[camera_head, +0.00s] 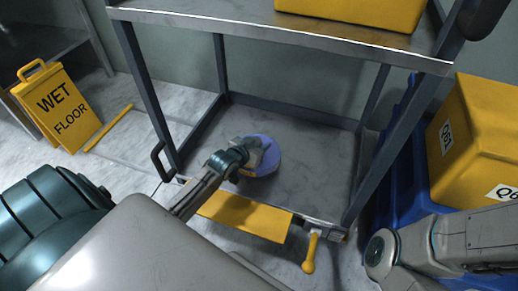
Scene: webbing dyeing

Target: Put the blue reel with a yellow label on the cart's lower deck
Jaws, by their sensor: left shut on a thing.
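The blue reel (268,163) shows as a pale blue-violet round shape over the lower deck (312,185) of the cart. My left gripper (258,153) reaches in over the deck's front edge and is shut on the reel, covering its near left part. A small yellow patch shows at the reel's near side, but I cannot make out the label clearly. I cannot tell whether the reel touches the deck. My right arm comes in at the lower right; its gripper is out of view.
The upper deck (300,36) carries a yellow box (360,8) above the reel. Cart posts stand on both sides. A yellow bin (480,140) and blue crates (400,190) are on the right. A wet floor sign (60,105) stands left. The deck around the reel is bare.

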